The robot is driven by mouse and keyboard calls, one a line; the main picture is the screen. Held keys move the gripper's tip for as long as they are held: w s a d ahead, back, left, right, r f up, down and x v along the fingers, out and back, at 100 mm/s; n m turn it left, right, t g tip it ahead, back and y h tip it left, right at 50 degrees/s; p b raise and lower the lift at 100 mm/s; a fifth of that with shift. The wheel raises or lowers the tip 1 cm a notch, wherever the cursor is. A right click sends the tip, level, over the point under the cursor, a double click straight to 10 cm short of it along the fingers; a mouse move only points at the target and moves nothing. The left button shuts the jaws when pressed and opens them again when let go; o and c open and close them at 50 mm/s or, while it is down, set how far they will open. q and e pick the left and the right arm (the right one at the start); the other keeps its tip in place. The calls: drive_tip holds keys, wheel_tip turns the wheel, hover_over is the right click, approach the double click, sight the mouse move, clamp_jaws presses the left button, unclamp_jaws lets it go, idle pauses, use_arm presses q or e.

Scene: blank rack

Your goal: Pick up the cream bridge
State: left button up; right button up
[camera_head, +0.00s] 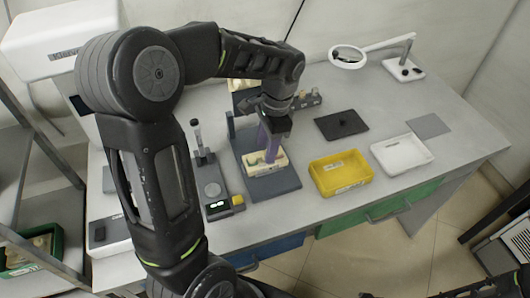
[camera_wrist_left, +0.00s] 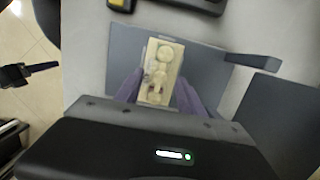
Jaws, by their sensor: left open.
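The likely cream bridge is among small cream tooth-like pieces (camera_wrist_left: 158,80) in a cream holder (camera_wrist_left: 149,50) in the left wrist view. I cannot tell it surely from the other pieces. The holder also shows in the head view (camera_head: 256,168), on a dark grey stand (camera_head: 283,183). My left gripper (camera_head: 268,152) points down over the holder, with its purple fingers open. In the left wrist view the fingers (camera_wrist_left: 158,92) are on either side of the holder, apart from each other. A dark pointed part (camera_wrist_left: 30,73) at the left edge there may be my right gripper.
A yellow tray (camera_head: 341,188), a white tray (camera_head: 425,154) and a dark mat (camera_head: 340,125) lie to the right. A lamp magnifier (camera_head: 347,57) is at the back. The table's right end is clear.

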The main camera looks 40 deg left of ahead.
use_arm(q)
drive_tip(key=shift+f, duration=0.6)
drive_tip(key=shift+c, duration=0.5)
clamp_jaws()
